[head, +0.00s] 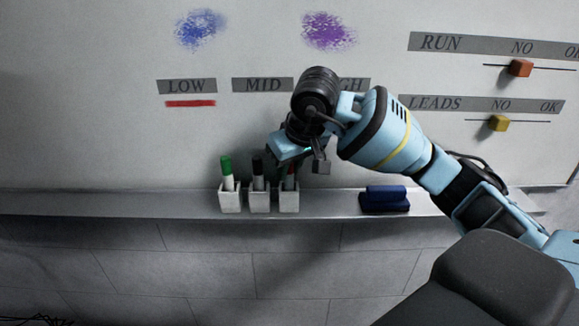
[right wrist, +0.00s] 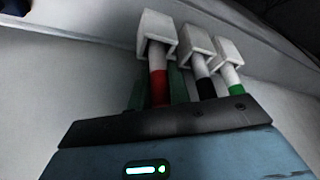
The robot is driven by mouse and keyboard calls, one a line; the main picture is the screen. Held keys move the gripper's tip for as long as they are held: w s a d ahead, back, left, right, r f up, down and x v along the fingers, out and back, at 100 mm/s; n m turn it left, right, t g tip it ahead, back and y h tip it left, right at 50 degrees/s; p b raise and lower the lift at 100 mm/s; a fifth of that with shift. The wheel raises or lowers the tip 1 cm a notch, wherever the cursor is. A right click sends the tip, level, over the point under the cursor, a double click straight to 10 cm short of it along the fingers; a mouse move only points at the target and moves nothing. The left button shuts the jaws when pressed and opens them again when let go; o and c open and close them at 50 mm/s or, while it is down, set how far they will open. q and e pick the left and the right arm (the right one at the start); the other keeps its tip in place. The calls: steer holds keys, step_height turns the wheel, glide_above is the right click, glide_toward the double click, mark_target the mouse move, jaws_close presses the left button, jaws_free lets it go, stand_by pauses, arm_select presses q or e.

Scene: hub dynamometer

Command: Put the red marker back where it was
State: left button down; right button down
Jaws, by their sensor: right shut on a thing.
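The red marker (right wrist: 159,88) is upright, red cap up, with its white lower end in a white cup (right wrist: 156,28) in the right wrist view. In the head view its cup (head: 289,203) is the right one of three on the ledge, and the marker (head: 290,172) is partly covered by my gripper. My right gripper (head: 303,166) is shut on the red marker at its cap end, just above the cup. Whether the marker rests on the cup's bottom is hidden. My left gripper is not in view.
A green marker (head: 226,167) and a black marker (head: 258,169) stand in the two cups to the left. A blue eraser (head: 385,198) lies on the metal ledge (head: 120,203) to the right. The whiteboard has a red stroke (head: 190,103) under LOW, ink smudges and sliders.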

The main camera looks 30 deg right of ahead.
steer(key=shift+f, duration=0.2)
steer(key=c, duration=1.3)
jaws_free()
steer(key=shift+r, duration=0.15)
